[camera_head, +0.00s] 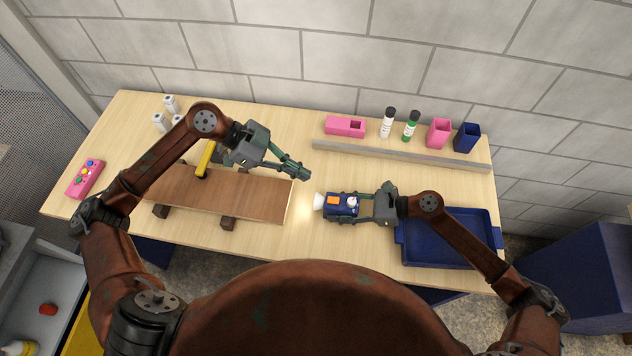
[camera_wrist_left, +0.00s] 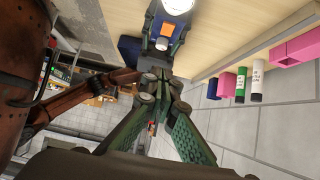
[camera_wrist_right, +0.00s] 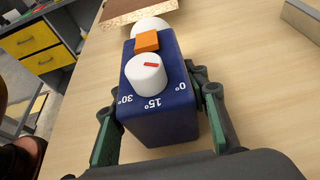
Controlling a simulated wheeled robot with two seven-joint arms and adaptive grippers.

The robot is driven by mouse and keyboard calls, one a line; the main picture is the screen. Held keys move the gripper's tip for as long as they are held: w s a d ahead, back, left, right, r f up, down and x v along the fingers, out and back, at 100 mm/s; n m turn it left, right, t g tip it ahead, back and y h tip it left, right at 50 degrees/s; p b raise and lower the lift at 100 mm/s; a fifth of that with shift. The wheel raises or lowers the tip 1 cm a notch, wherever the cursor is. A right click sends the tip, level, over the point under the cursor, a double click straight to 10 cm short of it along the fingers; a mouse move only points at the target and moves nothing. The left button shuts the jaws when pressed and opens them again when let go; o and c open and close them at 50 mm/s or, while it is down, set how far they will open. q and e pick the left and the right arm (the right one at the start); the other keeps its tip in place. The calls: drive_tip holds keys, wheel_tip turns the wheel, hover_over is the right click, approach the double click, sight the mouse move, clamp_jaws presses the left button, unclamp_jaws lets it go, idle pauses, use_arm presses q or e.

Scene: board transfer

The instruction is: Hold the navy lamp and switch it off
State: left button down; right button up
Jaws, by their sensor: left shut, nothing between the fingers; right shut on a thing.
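The navy lamp (camera_head: 345,212) is a box with an orange button (camera_wrist_right: 147,41), a white dial (camera_wrist_right: 146,73) with a red mark and angle labels, and a round white head (camera_head: 319,201). The head glows and lights the table to its left. My right gripper (camera_head: 363,208) is shut on the lamp's sides, its fingers either side of the box in the right wrist view. My left gripper (camera_head: 304,173) is shut and empty, above and left of the lamp, apart from it. The lamp and its orange button also show beyond its fingertips in the left wrist view (camera_wrist_left: 163,28).
A brown board (camera_head: 235,196) lies on dark blocks to the left, with a yellow-handled tool (camera_head: 205,160) by it. A blue tray (camera_head: 440,250) is at the right. A grey rail (camera_head: 400,156), bottles and pink and navy holders line the back.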

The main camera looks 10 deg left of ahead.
use_arm(q)
approach(339, 201)
drive_tip(key=d+r, duration=0.1)
drive_tip(key=d, duration=0.3)
drive_tip(key=f, duration=0.1)
drive_tip(key=d+f, duration=0.1)
drive_tip(key=f, duration=0.1)
drive_tip(key=shift+f, duration=0.8)
drive_tip(key=shift+f, duration=0.1)
drive_tip(key=shift+d+f, duration=0.1)
drive_tip(key=shift+f, duration=0.05)
drive_tip(key=shift+d, duration=0.1)
drive_tip(key=shift+d+r, duration=0.35)
drive_tip(key=shift+d, duration=0.35)
